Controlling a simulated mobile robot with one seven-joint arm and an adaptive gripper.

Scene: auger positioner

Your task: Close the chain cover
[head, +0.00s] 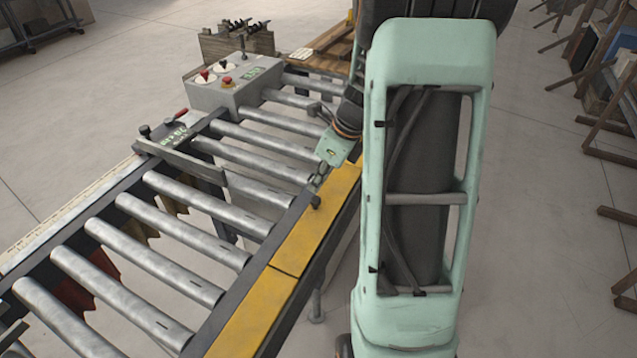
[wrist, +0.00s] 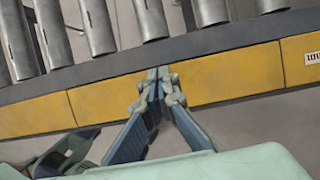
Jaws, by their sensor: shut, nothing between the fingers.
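The chain cover appears to be the row of yellow panels (head: 310,236) along the right side of the roller conveyor. The panels also run across the wrist view (wrist: 220,88), with seams between them. They look in line with one another; I cannot tell whether any is raised. My gripper (head: 317,197) is over the row's inner edge, beside the dark rail. In the wrist view my gripper (wrist: 158,78) has its fingertips together and nothing between them. They overlap the yellow panel's upper edge; contact is unclear. My arm hides the far end of the row.
Steel rollers (head: 178,237) fill the conveyor left of the panels. A metal bar (head: 180,160) crosses some rollers. Wooden racks (head: 608,125) stand at the far right. Floor between is open.

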